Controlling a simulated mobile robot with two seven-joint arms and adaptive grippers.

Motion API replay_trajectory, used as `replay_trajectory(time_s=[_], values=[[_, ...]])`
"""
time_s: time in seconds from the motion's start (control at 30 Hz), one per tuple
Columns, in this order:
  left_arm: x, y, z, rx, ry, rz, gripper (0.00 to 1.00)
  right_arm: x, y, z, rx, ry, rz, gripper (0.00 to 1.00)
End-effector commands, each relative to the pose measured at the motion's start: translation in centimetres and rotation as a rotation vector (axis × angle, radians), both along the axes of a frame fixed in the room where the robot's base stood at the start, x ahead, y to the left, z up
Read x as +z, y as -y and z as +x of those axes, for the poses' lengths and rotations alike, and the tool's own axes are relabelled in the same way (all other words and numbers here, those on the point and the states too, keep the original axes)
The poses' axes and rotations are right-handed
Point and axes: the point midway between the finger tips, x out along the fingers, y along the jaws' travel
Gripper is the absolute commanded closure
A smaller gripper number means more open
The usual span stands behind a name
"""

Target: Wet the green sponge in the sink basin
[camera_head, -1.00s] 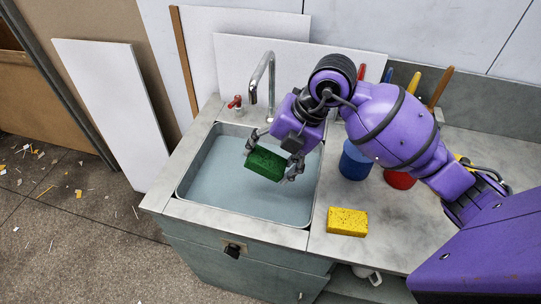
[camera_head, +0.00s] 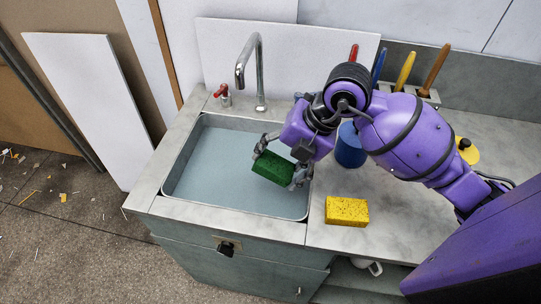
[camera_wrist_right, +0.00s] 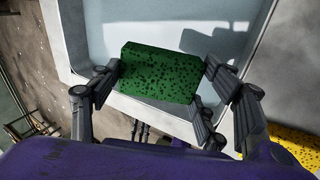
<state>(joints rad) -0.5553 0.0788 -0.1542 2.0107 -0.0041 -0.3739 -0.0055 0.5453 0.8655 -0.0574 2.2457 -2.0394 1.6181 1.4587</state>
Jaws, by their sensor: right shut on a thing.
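The green sponge (camera_head: 273,169) is in the jaws of my right gripper (camera_head: 281,172), over the right part of the sink basin. In the right wrist view the sponge (camera_wrist_right: 160,72) sits between the two fingers of the right gripper (camera_wrist_right: 160,85), with the basin (camera_wrist_right: 105,20) behind it. The sink basin (camera_head: 215,182) is a grey rectangular tub with pale blue-grey water or floor inside. The tap (camera_head: 258,75) with a red handle (camera_head: 222,91) stands at its back edge. I cannot tell how high the sponge is above the water. My left gripper is not in view.
A yellow sponge (camera_head: 347,211) lies on the counter (camera_head: 400,225) right of the basin. A blue cup (camera_head: 350,148) stands behind it. Upright coloured handles (camera_head: 405,70) stand along the back. A white board (camera_head: 90,105) leans at the left.

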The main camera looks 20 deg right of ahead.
Motion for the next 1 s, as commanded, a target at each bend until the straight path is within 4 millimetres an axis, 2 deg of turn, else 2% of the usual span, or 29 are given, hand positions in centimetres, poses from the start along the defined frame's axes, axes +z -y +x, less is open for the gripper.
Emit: replay_trajectory(time_s=[0.03, 0.5, 1.0], values=[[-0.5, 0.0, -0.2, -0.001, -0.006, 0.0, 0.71, -0.7, 0.1, -0.1, 0.0, -0.004, 0.0, 0.51], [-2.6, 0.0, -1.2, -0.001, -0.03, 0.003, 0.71, -4.6, -1.4, 0.9, 0.001, -0.003, 0.0, 0.51], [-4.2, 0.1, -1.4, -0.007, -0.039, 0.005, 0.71, -8.4, -2.8, 1.9, 0.0, -0.003, 0.001, 0.51]])
